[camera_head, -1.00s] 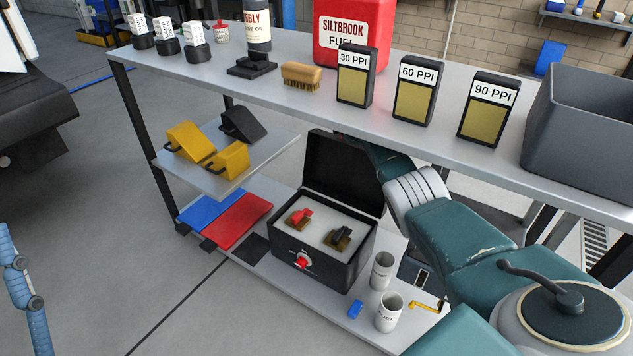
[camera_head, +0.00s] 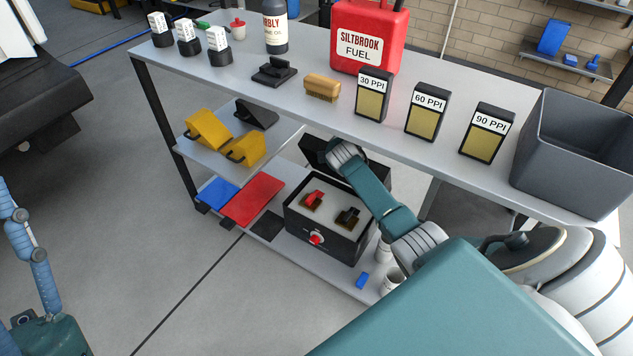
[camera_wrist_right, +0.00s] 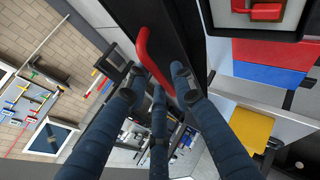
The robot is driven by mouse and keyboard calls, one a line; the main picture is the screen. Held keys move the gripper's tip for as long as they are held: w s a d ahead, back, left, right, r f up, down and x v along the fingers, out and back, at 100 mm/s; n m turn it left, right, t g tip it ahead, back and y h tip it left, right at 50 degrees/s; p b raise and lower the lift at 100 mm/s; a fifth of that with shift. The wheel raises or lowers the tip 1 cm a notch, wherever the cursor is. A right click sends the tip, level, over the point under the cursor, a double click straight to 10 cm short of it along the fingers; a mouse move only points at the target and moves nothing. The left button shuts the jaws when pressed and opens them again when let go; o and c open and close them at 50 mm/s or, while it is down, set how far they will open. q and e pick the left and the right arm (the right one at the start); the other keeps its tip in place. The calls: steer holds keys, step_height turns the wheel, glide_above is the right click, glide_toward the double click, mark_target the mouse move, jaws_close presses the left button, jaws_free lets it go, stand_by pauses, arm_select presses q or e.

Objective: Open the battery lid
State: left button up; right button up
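The black battery box (camera_head: 335,238) stands on the lower shelf. Its black lid (camera_head: 318,152) is raised at the back, partly hidden by my right arm and the upper shelf. A red terminal (camera_head: 312,200) and a black terminal (camera_head: 347,216) show on its pale top, and a red knob (camera_head: 316,239) on its front. In the right wrist view, a red handle (camera_wrist_right: 150,55) lies between the blue fingers of my right gripper (camera_wrist_right: 158,82); firm contact is unclear. Jointed blue fingers of my left gripper (camera_head: 20,232) show at the left edge, away from the shelves, seemingly empty.
The upper shelf (camera_head: 240,80) overhangs the box and carries a fuel can (camera_head: 368,38), filter packs and a grey bin (camera_head: 575,150). Yellow chocks (camera_head: 207,130) sit on a side shelf. White cups (camera_head: 393,278) and a blue piece (camera_head: 362,280) are right of the box.

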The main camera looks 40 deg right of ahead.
steer(key=s+a+f+b, duration=0.4)
steer(key=a+f+b, duration=0.3)
steer(key=a, duration=0.3)
steer(key=shift+s+a+f+b, duration=0.2)
steer(key=shift+f+b, duration=0.15)
steer(key=shift+f, duration=0.15)
